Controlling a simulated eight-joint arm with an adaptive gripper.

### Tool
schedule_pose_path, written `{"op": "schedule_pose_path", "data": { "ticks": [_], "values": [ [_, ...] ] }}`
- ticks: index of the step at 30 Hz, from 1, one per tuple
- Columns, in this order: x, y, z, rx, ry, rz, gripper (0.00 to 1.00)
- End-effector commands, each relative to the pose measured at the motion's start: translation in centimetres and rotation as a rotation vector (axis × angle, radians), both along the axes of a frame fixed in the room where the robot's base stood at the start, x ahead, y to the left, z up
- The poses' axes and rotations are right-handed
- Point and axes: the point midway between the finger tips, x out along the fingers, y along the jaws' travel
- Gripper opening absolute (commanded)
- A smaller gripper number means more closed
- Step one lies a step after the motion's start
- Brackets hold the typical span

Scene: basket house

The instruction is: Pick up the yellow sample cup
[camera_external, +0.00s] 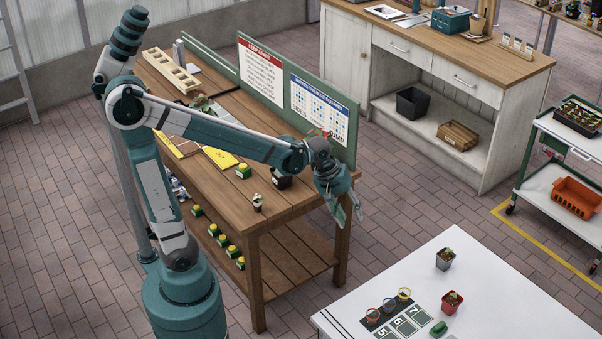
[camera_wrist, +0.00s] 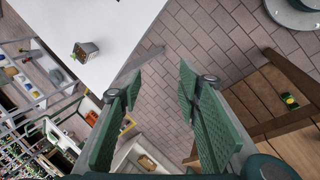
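The yellow sample cup (camera_external: 404,294) is a small round cup with a yellow rim. It stands on the dark numbered mat (camera_external: 398,325) on the white table, at the right end of a row with a blue-rimmed cup (camera_external: 389,304) and an orange-rimmed cup (camera_external: 373,315). My gripper (camera_external: 350,220) hangs in the air past the right end of the wooden bench, up and left of the cup in the picture. In the wrist view my gripper (camera_wrist: 155,80) has its green-padded fingers spread apart, with only floor between them. The yellow cup does not show there.
Near the cups are a red pot with a plant (camera_external: 452,301), a grey pot with a plant (camera_external: 445,260) and a green object (camera_external: 438,328). The wooden bench (camera_external: 300,195) with its sign panel (camera_external: 347,135) is close to my arm. Free space lies on the white table's right side.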

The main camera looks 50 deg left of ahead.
Motion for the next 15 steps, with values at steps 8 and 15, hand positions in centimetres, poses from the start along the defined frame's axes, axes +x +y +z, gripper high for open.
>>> {"op": "schedule_pose_path", "data": {
  "ticks": [8,15],
  "values": [
    [2.0,-5.2,-1.1,-0.062,0.104,0.091,0.34],
    [3.1,-9.6,-2.6,-0.104,0.199,0.175,0.34]
  ]
}}
